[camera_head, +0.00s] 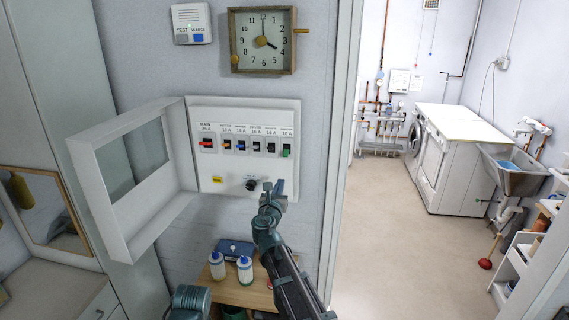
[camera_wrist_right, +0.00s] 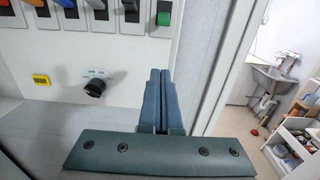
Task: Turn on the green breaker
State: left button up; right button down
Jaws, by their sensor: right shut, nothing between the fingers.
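The white breaker panel (camera_head: 230,170) hangs on the wall with its windowed cover open to the left. The green breaker (camera_head: 286,150) is the rightmost switch in its row. It also shows at the top of the right wrist view (camera_wrist_right: 164,14), just above the fingertips. My right gripper (camera_head: 274,188) is shut and empty, with its fingers pointing up, below the green breaker and apart from it in the picture. Its closed blue fingers fill the middle of the right wrist view (camera_wrist_right: 161,72). My left gripper is not in view.
Several other breakers, one red (camera_head: 207,143), sit left of the green one. A black knob (camera_head: 251,184) is low on the panel, left of my fingers. The open cover (camera_head: 140,170) juts out at left. A shelf with white bottles (camera_head: 245,269) stands below.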

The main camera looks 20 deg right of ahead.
aim_at(285, 156)
jog(key=shift+w, duration=0.15)
jog(key=x, duration=1)
jog(key=shift+w+d, duration=0.1)
jog(key=shift+w, duration=0.1)
jog(key=r+p, duration=0.1)
jog(key=s+r+p, duration=0.1)
jog(key=r+p, duration=0.1)
jog(key=p, duration=0.1)
jog(key=shift+s+a+r, duration=0.4)
jog(key=shift+s+a+r+p, duration=0.15)
jog(key=shift+s+r+p, duration=0.1)
jog(key=shift+r+p, duration=0.2)
jog(key=shift+s+r+p, duration=0.15)
jog(key=shift+r+p, duration=0.5)
jog(key=shift+r, duration=0.1)
jog(key=shift+f, duration=0.25)
